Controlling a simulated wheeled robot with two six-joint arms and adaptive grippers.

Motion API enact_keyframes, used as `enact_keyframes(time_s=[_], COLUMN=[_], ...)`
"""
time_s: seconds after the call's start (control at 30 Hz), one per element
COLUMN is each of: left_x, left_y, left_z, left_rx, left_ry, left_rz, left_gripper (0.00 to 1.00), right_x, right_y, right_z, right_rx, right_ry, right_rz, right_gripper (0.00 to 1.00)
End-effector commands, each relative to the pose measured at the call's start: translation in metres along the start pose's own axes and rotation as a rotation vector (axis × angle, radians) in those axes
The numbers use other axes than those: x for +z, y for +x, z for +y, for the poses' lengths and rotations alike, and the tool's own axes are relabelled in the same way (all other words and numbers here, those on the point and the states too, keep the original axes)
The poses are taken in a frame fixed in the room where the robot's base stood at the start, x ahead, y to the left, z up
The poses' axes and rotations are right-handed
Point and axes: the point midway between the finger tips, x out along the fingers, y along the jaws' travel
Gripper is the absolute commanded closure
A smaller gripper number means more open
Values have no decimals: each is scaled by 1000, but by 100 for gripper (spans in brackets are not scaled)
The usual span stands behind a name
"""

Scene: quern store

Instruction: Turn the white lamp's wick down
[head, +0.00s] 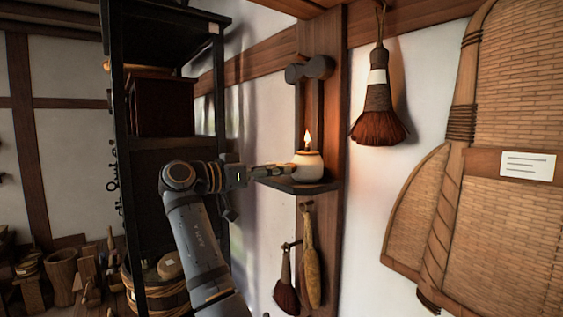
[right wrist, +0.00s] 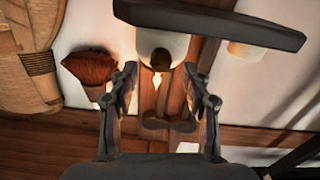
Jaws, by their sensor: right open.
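The white lamp (head: 308,167) is a small round pot with a lit flame (head: 307,138) on top. It stands on a small dark shelf (head: 300,187) fixed to a wooden post. My right gripper (head: 277,171) is level with the lamp at its left side in the head view; whether it touches is unclear. In the right wrist view the scene is upside down: the lamp (right wrist: 163,42) with its dark top lies just beyond and between the open fingertips of my right gripper (right wrist: 161,72), nothing held. No separate wick control can be made out. My left gripper is out of view.
A dark rounded fitting (head: 310,68) sits on the post above the flame. A brush (head: 379,95) hangs to the right, and more tools (head: 309,262) hang below the shelf. A black rack (head: 160,150) stands left, a large woven basket (head: 505,90) right.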

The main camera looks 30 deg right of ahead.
Motion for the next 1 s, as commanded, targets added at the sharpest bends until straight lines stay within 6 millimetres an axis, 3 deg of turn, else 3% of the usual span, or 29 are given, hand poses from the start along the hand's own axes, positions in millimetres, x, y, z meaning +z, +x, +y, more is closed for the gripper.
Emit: enact_keyframes(time_s=[0.2, 0.47, 0.83, 1.0], left_x=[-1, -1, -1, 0], left_y=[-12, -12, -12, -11], left_z=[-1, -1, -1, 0], left_rx=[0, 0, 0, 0], left_ry=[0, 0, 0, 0], left_rz=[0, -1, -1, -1], left_gripper=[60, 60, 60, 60], right_x=[-1, 1, 0, 1], right_y=[23, 25, 25, 25], right_z=[0, 0, 0, 0], right_rx=[0, -1, -1, -1], right_ry=[-1, -1, 0, 3], right_rz=[0, 0, 0, 0], right_gripper=[52, 52, 99, 100])
